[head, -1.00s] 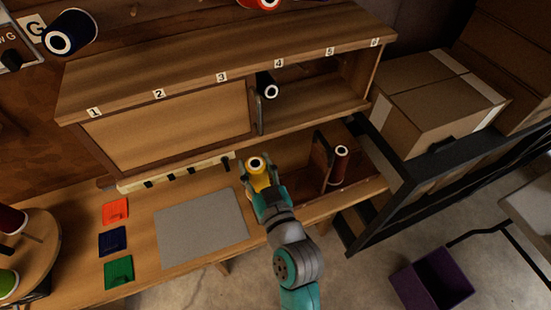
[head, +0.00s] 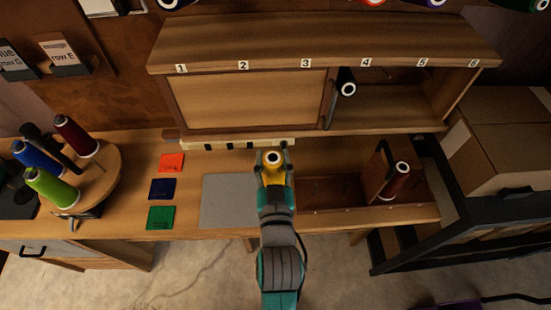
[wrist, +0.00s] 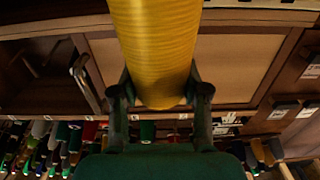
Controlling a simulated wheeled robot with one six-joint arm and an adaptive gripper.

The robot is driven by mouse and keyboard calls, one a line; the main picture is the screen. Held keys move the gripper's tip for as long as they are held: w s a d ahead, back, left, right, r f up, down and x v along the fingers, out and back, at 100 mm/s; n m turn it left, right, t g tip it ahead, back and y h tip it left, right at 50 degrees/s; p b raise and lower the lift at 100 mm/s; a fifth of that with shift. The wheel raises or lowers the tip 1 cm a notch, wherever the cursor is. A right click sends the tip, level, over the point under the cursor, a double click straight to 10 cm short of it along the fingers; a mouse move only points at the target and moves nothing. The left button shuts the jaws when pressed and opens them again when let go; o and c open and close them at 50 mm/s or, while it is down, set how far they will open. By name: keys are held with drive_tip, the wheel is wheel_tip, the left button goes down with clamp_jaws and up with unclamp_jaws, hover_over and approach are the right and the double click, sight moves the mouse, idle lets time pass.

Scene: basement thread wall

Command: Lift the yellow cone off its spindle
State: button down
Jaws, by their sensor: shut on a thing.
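The yellow cone (head: 273,174) is upright or nearly so in the head view, with its white-ringed top facing the camera. My gripper (head: 272,155) is shut on it, one finger on each side. In the wrist view the yellow cone (wrist: 155,45) fills the upper middle, between the two fingers of my gripper (wrist: 160,92). The cone appears near the right edge of the grey mat (head: 228,203), in front of the cubby shelf. I cannot tell its height above the bench. No spindle shows under it; my gripper and arm hide that area.
A cubby shelf (head: 310,52) numbered 1 to 6 stands behind, with a black cone (head: 346,86) under 4. A dark red cone (head: 396,182) stands in the bench recess at right. Red, blue and green cones share a round turntable (head: 112,164) at left. Orange, blue and green squares lie between.

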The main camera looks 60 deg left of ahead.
drive_tip(key=shift+r, duration=2.05)
